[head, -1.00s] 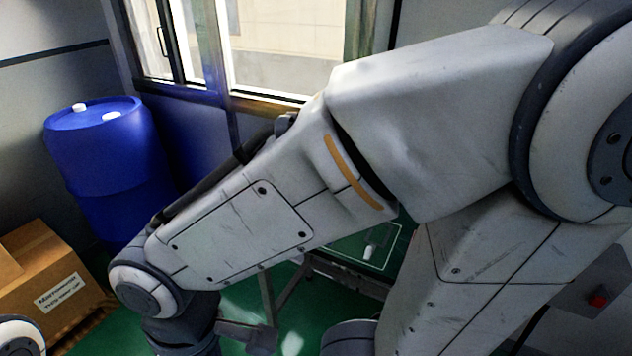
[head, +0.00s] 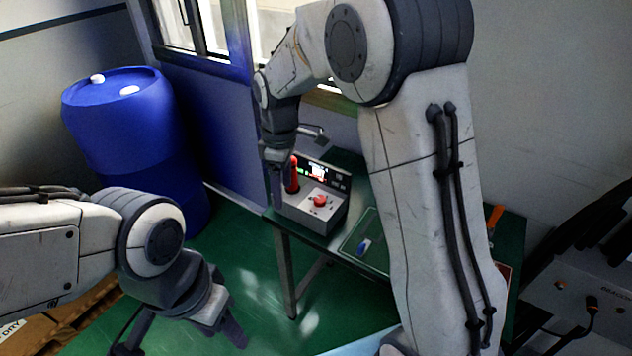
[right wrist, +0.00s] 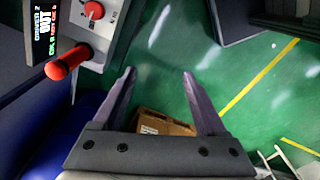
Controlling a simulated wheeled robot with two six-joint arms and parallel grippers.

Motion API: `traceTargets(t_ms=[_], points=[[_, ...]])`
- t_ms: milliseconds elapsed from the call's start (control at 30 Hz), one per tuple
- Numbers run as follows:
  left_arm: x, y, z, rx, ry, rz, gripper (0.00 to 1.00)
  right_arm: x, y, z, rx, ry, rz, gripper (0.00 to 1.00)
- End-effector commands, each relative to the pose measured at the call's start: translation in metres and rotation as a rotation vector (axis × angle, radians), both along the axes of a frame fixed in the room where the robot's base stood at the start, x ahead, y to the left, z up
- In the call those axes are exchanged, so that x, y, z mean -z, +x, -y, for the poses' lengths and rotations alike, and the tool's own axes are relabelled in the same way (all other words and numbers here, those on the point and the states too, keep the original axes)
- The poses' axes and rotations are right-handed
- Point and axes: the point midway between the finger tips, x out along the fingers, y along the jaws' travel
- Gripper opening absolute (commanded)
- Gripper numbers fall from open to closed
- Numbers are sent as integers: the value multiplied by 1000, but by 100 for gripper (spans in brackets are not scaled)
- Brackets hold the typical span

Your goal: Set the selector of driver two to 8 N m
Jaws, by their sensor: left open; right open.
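The grey driver box (head: 338,215) stands on the green-topped table, with a dark display panel, a red round knob (head: 320,200) and a red upright handle (head: 293,175). In the right wrist view the panel (right wrist: 45,35) reads "DRIVER 2", and the knob (right wrist: 94,10) and handle (right wrist: 68,62) are at upper left. The knob's setting is too small to read. My right gripper (right wrist: 158,76) is open and empty, beside the box; in the head view its finger (head: 277,188) is left of the handle. My left gripper (head: 182,340) is open and empty at lower left.
A blue barrel (head: 130,140) stands at the left, with a cardboard box (right wrist: 165,124) on the floor. A blue-handled item (head: 364,246) lies on the table's marked area. My right arm hides part of the table. Green floor is open before it.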

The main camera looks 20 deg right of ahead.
Motion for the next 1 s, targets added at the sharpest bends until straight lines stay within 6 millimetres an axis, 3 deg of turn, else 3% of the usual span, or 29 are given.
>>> traceTargets(t_ms=[33, 100, 200, 333, 533, 800, 1000], points=[[-8, 0, 0, 0, 0, 0, 50, 7, 27, 26, -28, -7, -6, 74], [-11, 0, 0, 0, 0, 0, 50, 19, 52, 55, -82, -13, -8, 74], [-15, 0, 0, 0, 0, 0, 50, 33, 76, 89, -143, -22, -10, 74], [-17, 0, 0, 0, 0, 0, 50, 45, 89, 114, -189, -27, -11, 74], [-21, 0, 0, 0, 0, 0, 50, 65, 92, 119, -204, -27, -14, 74], [-33, 0, 0, 0, 0, 0, 50, 116, 91, 118, -203, -27, -17, 74], [-38, 0, 0, 0, 0, 0, 50, 142, 91, 118, -203, -27, -13, 74]])
